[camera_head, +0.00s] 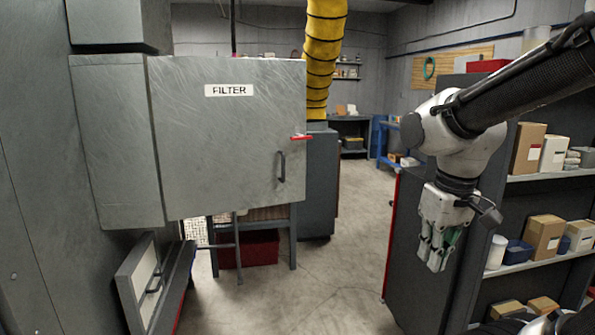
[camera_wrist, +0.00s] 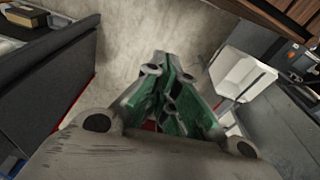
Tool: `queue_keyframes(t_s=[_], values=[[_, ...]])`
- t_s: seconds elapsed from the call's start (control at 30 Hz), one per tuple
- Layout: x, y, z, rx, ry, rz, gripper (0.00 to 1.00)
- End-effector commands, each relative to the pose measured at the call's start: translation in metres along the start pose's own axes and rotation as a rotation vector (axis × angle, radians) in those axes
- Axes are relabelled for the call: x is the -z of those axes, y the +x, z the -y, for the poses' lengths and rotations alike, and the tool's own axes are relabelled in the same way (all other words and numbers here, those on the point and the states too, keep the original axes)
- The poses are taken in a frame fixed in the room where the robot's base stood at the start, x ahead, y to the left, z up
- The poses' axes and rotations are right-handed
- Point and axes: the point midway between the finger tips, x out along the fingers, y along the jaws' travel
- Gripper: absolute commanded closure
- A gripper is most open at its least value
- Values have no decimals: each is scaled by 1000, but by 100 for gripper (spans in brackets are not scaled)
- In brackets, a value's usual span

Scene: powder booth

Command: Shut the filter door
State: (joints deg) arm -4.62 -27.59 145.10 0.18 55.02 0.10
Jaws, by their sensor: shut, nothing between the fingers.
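The filter door (camera_head: 225,140) is a large scratched grey panel with a white FILTER label, at left centre in the head view. It has a dark upright handle (camera_head: 281,166) near its right edge and a red latch piece (camera_head: 301,137) above that. Its left edge meets a grey housing (camera_head: 110,140). The panel hides what lies behind it, and I cannot tell how wide any gap is. My gripper (camera_head: 436,258) hangs at the right, pointing down, shut and empty, well apart from the door. Its green-padded fingers (camera_wrist: 168,85) are together in the wrist view.
A low panel with a handle (camera_head: 148,285) juts out at lower left. A yellow ribbed duct (camera_head: 323,55) hangs behind the door. Shelves with boxes (camera_head: 545,235) stand right, beside a dark upright panel (camera_head: 425,285) close to my gripper. The floor (camera_head: 345,235) between is clear.

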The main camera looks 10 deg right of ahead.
Motion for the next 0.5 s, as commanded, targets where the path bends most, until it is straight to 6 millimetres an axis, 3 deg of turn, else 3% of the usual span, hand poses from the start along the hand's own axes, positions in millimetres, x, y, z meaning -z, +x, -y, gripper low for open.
queue_keyframes(t_s=[0.17,0.23,0.37,0.5], values=[[38,37,12,7,-68,39,100],[67,60,19,12,-139,16,100],[137,113,40,11,-347,-108,100],[225,165,67,-47,-645,-353,100]])
